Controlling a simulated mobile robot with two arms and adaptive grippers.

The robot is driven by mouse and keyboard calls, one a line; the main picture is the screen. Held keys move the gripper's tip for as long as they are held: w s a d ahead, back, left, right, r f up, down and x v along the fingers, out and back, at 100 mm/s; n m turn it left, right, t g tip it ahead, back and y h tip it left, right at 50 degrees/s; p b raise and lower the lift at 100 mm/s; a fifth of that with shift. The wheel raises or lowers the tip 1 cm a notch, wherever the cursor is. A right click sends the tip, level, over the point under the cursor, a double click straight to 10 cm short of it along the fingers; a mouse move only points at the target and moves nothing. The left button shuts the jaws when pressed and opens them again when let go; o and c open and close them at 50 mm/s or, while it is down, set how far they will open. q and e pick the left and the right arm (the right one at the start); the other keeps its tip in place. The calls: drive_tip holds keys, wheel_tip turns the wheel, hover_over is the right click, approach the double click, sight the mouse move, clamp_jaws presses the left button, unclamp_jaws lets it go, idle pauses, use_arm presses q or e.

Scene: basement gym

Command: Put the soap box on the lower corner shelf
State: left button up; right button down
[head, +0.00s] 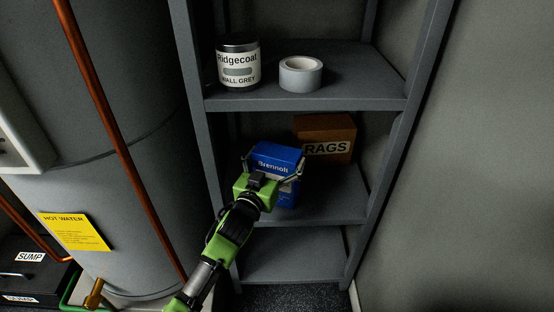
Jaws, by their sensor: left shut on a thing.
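The blue box marked "Brennolt" (277,153), which I take to be the soap box, is upright at the middle level of the grey corner shelf unit. My left gripper (273,168) is shut on it, with a finger at each side. The gripper covers much of the box's lower front. I cannot tell whether the box's base touches the middle shelf board (340,196). A lower, bare board (295,252) shows beneath. My right gripper is not in view.
A cardboard box marked "RAGS" (326,140) stands behind and right of the blue box. The upper board holds a paint can (238,63) and a tape roll (300,74). A grey tank (130,200) with a copper pipe (118,130) stands close on the left.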

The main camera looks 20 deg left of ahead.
use_arm(q)
drive_tip(key=shift+r, duration=0.1)
drive_tip(key=o, duration=1.9)
drive_tip(key=shift+f, duration=0.2)
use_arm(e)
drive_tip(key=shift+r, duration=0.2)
use_arm(q)
drive_tip(key=shift+r, duration=0.1)
